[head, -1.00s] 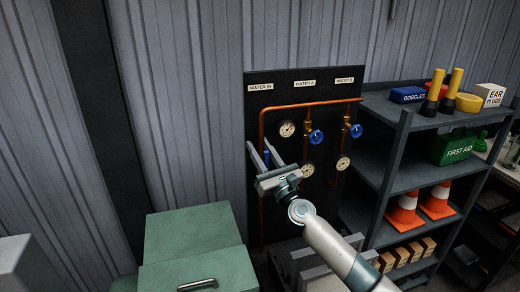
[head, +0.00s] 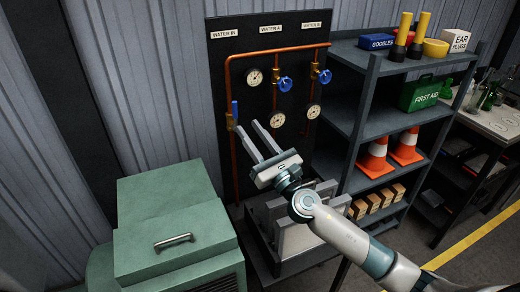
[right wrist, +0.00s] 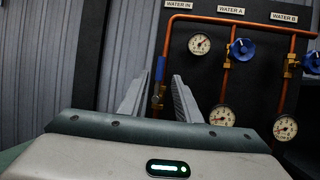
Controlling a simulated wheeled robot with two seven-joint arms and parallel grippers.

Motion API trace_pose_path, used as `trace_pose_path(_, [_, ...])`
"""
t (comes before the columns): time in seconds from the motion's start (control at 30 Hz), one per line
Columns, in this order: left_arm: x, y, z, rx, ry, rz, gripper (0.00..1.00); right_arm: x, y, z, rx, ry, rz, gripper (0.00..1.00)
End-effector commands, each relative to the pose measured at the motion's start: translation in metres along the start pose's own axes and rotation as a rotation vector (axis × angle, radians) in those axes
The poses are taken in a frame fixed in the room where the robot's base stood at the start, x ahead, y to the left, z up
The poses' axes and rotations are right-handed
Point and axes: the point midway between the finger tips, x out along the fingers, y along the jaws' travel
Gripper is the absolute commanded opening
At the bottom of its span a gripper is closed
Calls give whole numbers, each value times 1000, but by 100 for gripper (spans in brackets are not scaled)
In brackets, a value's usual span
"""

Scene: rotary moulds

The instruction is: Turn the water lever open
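The water lever (head: 235,110) is a blue handle standing upright beside the left copper pipe, under the WATER IN label. Its brass valve body (head: 230,123) sits just below. My right gripper (head: 247,126) is open and empty, its two fingers pointing up toward the panel. In the head view its fingertips show just right of and below the lever. In the right wrist view the blue lever (right wrist: 160,68) shows upright between the two open fingers (right wrist: 158,92), beyond them and apart, as far as I can tell. My left gripper is not in view.
The black panel (head: 222,60) carries gauges and two blue round valve handles (head: 285,84) right of the lever. A green cabinet (head: 165,200) stands front left. A grey mould-like block (head: 300,240) lies below my right arm. A shelf (head: 375,130) stands right.

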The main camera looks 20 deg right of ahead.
Motion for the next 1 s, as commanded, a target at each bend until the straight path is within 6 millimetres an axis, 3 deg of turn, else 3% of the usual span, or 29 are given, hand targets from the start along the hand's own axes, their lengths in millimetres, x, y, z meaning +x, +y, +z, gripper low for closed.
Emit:
trace_pose_path(0.1, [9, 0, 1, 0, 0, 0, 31, -21, 0, -3, 0, 2, 1, 30])
trace_pose_path(0.3, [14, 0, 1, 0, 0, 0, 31, -39, 0, -1, 0, 0, 1, 30])
trace_pose_path(1.0, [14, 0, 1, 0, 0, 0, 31, -42, 0, 0, 0, 0, 1, 30])
